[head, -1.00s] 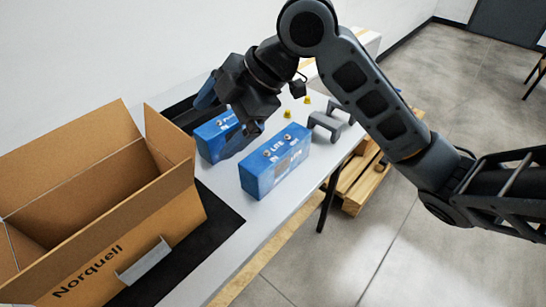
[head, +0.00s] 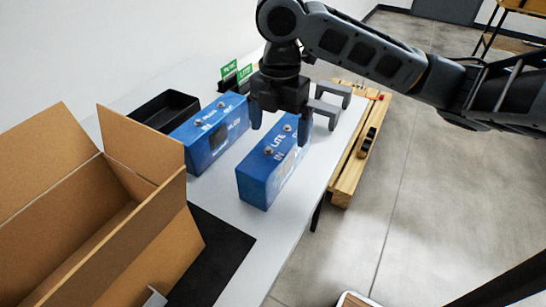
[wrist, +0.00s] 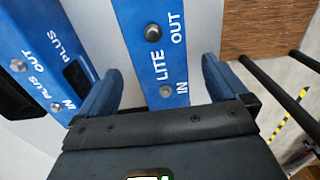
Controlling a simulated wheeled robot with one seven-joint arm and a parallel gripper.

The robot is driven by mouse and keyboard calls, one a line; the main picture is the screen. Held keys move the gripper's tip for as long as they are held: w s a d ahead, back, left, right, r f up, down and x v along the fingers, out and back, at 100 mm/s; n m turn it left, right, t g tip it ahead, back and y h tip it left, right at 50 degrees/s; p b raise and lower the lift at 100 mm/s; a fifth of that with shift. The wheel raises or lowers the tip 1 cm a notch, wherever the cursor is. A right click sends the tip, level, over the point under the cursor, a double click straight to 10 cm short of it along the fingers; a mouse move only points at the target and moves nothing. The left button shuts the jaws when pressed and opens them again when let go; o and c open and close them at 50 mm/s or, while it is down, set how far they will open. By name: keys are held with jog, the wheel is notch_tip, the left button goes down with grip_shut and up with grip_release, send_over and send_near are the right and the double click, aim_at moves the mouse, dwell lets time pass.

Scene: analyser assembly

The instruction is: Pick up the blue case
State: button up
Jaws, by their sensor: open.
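Two blue cases stand on the white table. The one marked LITE (head: 262,180) is nearer the table's right edge; it also shows in the wrist view (wrist: 160,48). The one marked PLUS (head: 203,150) stands to its left and also shows in the wrist view (wrist: 30,45). My gripper (head: 279,128) points down over the far part of the LITE case. In the wrist view my gripper (wrist: 162,82) is open, with the LITE case between its blue fingers. I cannot tell whether the fingers reach below its top or touch it.
An open cardboard box (head: 125,250) stands at the left on a dark mat (head: 222,250). A black tray (head: 165,110) and green labels (head: 228,70) lie behind the cases. Grey bracket-like parts (head: 326,104) sit just right of my gripper.

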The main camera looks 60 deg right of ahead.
aim_at(278, 140)
notch_tip(278, 140, down, 6)
jog(key=shift+a, duration=0.1)
dwell(0.4)
jog(key=shift+r, duration=0.1)
jog(key=c, duration=1.7)
jog(key=shift+c, duration=0.2)
